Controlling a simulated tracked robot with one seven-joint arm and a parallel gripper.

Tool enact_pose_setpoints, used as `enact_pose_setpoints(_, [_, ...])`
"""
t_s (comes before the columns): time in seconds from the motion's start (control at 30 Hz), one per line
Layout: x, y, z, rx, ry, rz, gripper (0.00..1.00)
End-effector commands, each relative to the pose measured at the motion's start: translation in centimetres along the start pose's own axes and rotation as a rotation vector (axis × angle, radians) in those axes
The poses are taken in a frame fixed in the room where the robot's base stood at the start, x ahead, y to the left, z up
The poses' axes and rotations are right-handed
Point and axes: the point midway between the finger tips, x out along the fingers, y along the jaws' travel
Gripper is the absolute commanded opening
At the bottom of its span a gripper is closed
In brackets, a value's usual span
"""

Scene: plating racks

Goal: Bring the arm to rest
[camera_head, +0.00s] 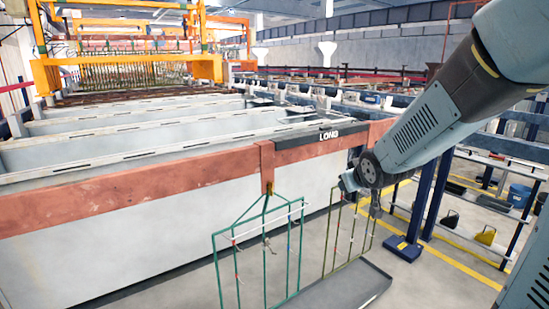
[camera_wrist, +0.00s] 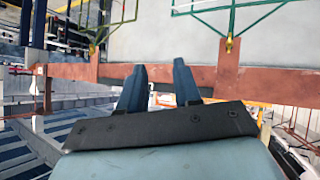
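My arm (camera_head: 430,125) reaches in from the upper right of the head view. My gripper (camera_head: 348,182) is at its end, close to the right part of the copper-coloured bar (camera_head: 120,195). In the wrist view my gripper (camera_wrist: 160,68) has its two dark blue fingers apart, with nothing held between them. A green wire rack (camera_head: 265,250) hangs from a clamp on the bar, left of my gripper. Another rack (camera_head: 338,240) shows below my gripper, its top hidden by it. In the wrist view, rack parts show at the top on both sides.
A long pale tank (camera_head: 120,260) fills the left, with more tanks behind. A grey tray (camera_head: 340,290) lies below the racks. A blue post (camera_head: 420,205) and a shelf with a blue bucket (camera_head: 519,195) stand at right. Some floor is clear around the post.

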Motion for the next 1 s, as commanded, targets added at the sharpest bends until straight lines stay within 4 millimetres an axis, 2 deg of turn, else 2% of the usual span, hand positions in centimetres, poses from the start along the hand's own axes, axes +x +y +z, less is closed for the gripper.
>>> enact_pose_setpoints(0.03, [-1.5, 0.4, 0.0, 0.015, -0.02, 0.015, 0.33])
enact_pose_setpoints(0.33, [-10.2, 1.3, 2.6, 0.135, -0.194, 0.062, 0.33])
enact_pose_setpoints(0.7, [-20.8, -0.4, 7.2, 0.292, -0.385, 0.019, 0.33])
enact_pose_setpoints(0.83, [-23.1, -1.1, 8.5, 0.324, -0.429, -0.005, 0.33])
enact_pose_setpoints(1.0, [-24.4, -1.6, 9.2, 0.34, -0.455, -0.021, 0.33])
